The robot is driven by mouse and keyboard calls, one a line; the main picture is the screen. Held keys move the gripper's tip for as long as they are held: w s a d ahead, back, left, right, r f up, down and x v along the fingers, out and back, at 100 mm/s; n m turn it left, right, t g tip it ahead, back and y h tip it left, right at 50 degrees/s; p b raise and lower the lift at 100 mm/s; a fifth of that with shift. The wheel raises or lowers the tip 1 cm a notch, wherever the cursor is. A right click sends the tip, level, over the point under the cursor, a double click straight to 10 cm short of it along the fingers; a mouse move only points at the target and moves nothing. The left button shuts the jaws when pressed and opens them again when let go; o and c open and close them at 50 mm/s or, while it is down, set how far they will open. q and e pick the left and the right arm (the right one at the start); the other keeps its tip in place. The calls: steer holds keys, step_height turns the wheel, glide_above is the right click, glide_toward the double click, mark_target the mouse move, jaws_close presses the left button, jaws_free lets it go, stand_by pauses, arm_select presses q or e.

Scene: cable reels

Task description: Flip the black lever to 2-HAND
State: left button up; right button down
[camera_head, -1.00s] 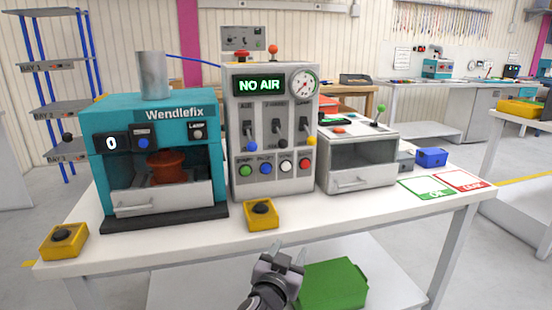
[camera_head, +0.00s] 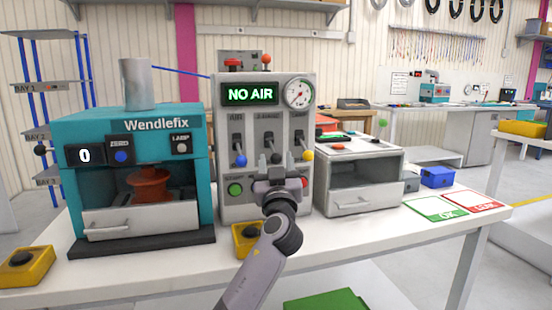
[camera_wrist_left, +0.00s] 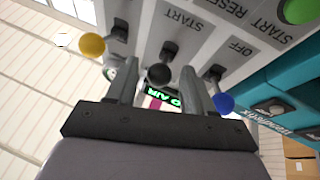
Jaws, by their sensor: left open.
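The grey control panel (camera_head: 226,128) carries three levers with coloured knobs. The black lever (camera_head: 269,138) is the middle one; its knob is mostly behind my gripper in the head view. In the left wrist view, which is upside down, the black knob (camera_wrist_left: 158,76) lies between the fingers. The blue knob (camera_wrist_left: 224,103) and yellow knob (camera_wrist_left: 92,44) are outside them. My left gripper (camera_head: 276,160) is open in front of the panel, its fingers pointing at the black lever. Contact cannot be told. The lever hangs downward, near a START label.
The blue-knobbed lever (camera_head: 240,148) and yellow-knobbed lever (camera_head: 305,145) flank the black one closely. A green button (camera_head: 235,189) sits below. The teal Wendlefix machine (camera_head: 150,123) stands left, and a grey drawer box (camera_head: 360,185) right. The display (camera_head: 250,93) reads NO AIR.

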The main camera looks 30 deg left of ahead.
arm_select(q)
steer(key=shift+x, duration=0.85)
jaws_close()
